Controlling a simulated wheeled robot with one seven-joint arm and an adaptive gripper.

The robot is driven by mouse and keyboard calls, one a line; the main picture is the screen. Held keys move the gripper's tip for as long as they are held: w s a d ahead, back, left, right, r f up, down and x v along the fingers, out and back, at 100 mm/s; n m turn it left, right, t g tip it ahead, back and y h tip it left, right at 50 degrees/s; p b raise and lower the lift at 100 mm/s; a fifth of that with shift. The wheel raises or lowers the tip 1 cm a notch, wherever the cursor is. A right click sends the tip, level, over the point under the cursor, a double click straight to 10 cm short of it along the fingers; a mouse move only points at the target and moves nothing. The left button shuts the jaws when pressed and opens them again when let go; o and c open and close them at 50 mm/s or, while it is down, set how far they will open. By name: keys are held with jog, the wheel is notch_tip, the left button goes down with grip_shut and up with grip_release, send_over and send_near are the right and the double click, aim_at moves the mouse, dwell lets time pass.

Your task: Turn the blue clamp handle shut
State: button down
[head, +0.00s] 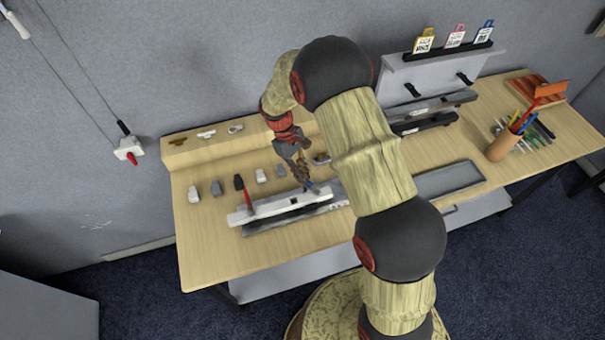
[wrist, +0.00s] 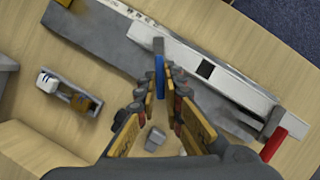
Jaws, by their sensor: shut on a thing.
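The blue clamp handle (wrist: 160,76) stands up between my fingertips in the wrist view. A little of the blue handle (head: 313,187) shows in the head view, at the right part of the white-topped fixture (head: 275,207). My gripper (wrist: 164,82) is shut on the blue handle, and its fingers hide part of it. In the head view my gripper (head: 307,184) reaches down to the fixture from behind. The white bar (wrist: 235,88) of the fixture runs diagonally in the wrist view. A red handle (wrist: 274,144) sits at its other end, also seen upright in the head view (head: 247,197).
Several small grey and white blocks (head: 217,188) stand behind the fixture. A small holder (wrist: 68,97) lies beside it. A grey tray (head: 450,181), a pen cup (head: 500,146) and a grey stand (head: 440,68) are to the right. The table's front left is clear.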

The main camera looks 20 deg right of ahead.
jog(key=m, duration=0.2)
jog(key=m+y, duration=0.1)
jog(key=m, duration=0.1)
jog(key=m+y, duration=0.1)
jog(key=m, duration=0.1)
jog(key=shift+w+d, duration=0.1)
jog(key=shift+d, duration=0.15)
jog(key=shift+m, duration=0.3)
jog(key=c, duration=2)
grip_release()
jog(key=shift+o, duration=0.4)
jog(key=shift+g, duration=0.3)
jog(key=v, duration=1.2)
jog(key=shift+d, duration=0.25)
